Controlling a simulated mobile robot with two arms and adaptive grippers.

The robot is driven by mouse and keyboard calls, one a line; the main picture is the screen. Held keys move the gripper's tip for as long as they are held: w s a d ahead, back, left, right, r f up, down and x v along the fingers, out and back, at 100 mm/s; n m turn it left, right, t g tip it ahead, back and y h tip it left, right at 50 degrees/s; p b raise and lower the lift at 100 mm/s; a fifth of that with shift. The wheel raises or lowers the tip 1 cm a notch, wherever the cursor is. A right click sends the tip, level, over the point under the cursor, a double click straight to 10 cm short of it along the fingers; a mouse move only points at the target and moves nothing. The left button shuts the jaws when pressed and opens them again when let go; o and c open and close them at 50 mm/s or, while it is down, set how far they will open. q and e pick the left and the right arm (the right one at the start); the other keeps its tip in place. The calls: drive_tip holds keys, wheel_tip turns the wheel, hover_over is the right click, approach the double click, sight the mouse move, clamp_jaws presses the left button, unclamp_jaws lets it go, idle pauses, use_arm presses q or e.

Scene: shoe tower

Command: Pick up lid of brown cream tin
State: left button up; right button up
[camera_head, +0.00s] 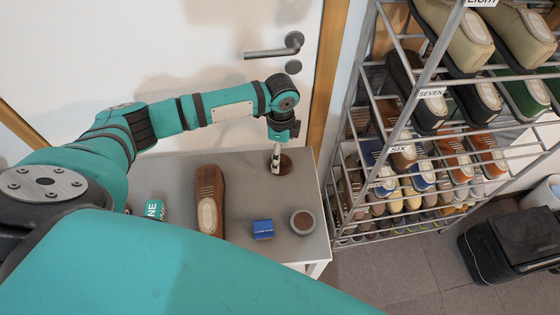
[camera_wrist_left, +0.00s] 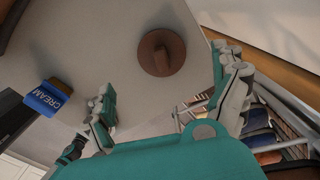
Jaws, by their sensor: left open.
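A round brown lid with a raised bar across its top (camera_wrist_left: 162,53) lies flat on the grey table, ahead of my open left gripper (camera_wrist_left: 172,92) in the wrist view. In the head view the lid (camera_head: 285,168) is partly hidden by my left gripper (camera_head: 276,160), which points down over it near the table's back right corner. I see no contact in the wrist view; the lid looks apart from both fingers. A round grey tin with a brown top or filling (camera_head: 303,222) stands near the table's right edge. My right gripper is not in view.
A blue box (camera_head: 263,229), marked CREAM in the wrist view (camera_wrist_left: 48,98), stands left of the tin. A brown shoe (camera_head: 209,203) and a teal tin (camera_head: 155,209) are further left. A shoe rack (camera_head: 399,130) stands right of the table, a white door (camera_head: 220,45) behind.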

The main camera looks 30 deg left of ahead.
sight(285, 164)
use_arm(q)
drive_tip(key=shift+w+a+f+p, duration=0.1)
drive_tip(key=shift+f+p, duration=0.1)
drive_tip(key=shift+f, duration=1.15)
drive_tip(key=shift+w+a+f+p, duration=0.1)
drive_tip(key=shift+f+p, duration=0.05)
drive_tip(key=shift+f, duration=1.15)
drive_tip(key=c, duration=1)
